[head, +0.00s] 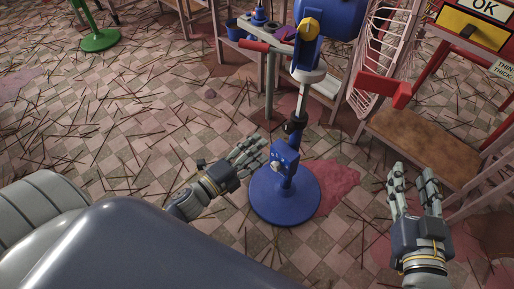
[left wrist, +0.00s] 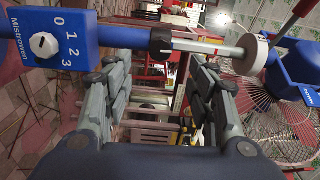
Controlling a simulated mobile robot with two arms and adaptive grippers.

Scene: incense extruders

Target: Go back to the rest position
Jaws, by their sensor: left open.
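My left gripper (head: 254,152) is open and empty in the head view, just left of the blue misting fan's pole. In the left wrist view its two fingers (left wrist: 160,66) stand wide apart with nothing between them. My right gripper (head: 413,175) is at the lower right of the head view, its fingers apart and pointing up the picture, with nothing between them.
The blue fan stands close by on a round base (head: 285,193). Its dial box (left wrist: 43,45) and grey pole (left wrist: 205,47) cross the top of the left wrist view. A brown-topped bench (head: 420,145) lies beyond my right gripper. Sticks litter the tiled floor (head: 110,150).

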